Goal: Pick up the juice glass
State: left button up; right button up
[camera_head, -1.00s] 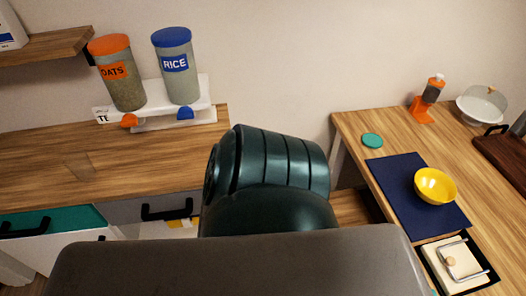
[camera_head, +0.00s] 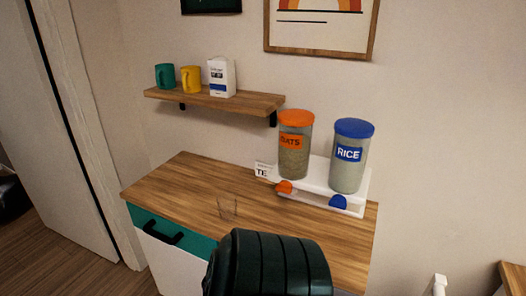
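A small clear glass (camera_head: 228,208) stands on the wooden top of the cabinet (camera_head: 165,188), near its front edge. It is faint and see-through, and looks empty. It appears upright, and nothing touches it. Neither of my grippers shows in this view. A dark green ribbed part of my own body fills the bottom middle, just below the glass in the picture, and covers some of the cabinet's front.
Oats (camera_head: 294,150) and rice (camera_head: 348,160) dispensers stand on a white base behind the glass, to its right. A wall shelf (camera_head: 262,103) above holds a green mug (camera_head: 165,76), a yellow mug (camera_head: 191,79) and a white carton (camera_head: 222,77). The cabinet top's left side is clear.

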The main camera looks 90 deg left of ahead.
aim_at(226, 202)
jog(key=u, duration=3)
jog(key=j, duration=0.1)
